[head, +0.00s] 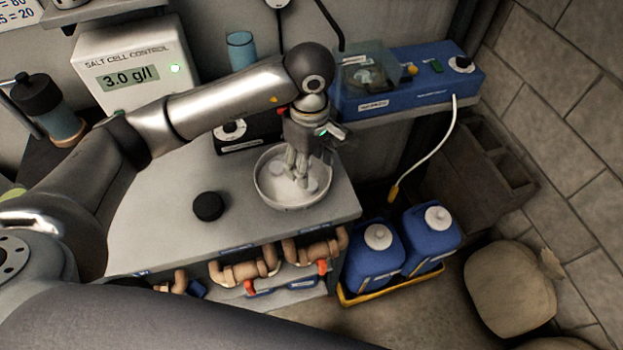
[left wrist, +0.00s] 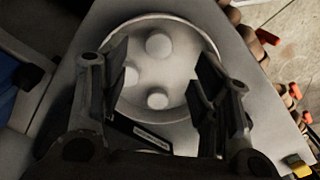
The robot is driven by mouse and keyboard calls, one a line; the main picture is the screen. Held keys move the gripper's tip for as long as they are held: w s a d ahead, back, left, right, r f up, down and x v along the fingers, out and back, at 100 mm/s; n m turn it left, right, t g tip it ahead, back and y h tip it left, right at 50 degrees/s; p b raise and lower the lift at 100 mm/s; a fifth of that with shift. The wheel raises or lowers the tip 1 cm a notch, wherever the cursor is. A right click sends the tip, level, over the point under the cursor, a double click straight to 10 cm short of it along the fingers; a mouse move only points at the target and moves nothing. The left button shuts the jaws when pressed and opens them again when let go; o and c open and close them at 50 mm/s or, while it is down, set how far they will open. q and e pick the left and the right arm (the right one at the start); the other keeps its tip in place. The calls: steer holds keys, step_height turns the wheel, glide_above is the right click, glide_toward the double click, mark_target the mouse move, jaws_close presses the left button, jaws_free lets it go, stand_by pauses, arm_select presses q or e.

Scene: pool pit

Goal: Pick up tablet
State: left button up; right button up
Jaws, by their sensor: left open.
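Several round white tablets lie in a pale round bowl (head: 264,192) on the grey bench top. In the left wrist view one tablet (left wrist: 159,43) is near the far side of the bowl (left wrist: 185,106), another (left wrist: 130,76) is by the left finger, and a third (left wrist: 157,100) lies between the fingers. My left gripper (head: 299,178) points down into the bowl. Its fingers (left wrist: 160,85) are open, with nothing held between them. In the head view the fingers partly cover the tablets. My right gripper is not in view.
A black round lid (head: 208,206) lies left of the bowl on the bench (head: 150,225). A blue dosing unit (head: 420,80) stands behind right, a blue cup (head: 241,50) behind. The bench front left is clear.

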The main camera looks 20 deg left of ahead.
mark_target(310, 184)
arm_select(q)
steer(key=shift+s+f, duration=0.1)
steer(key=shift+f, duration=0.55)
step_height(310, 184, down, 4)
steer(key=shift+f+p, duration=0.2)
steer(key=shift+p, duration=1)
steer(key=shift+f, duration=0.65)
steer(key=shift+a, duration=0.1)
steer(key=c, duration=0.4)
steer(key=shift+w+r, duration=0.2)
steer(key=c, duration=0.6)
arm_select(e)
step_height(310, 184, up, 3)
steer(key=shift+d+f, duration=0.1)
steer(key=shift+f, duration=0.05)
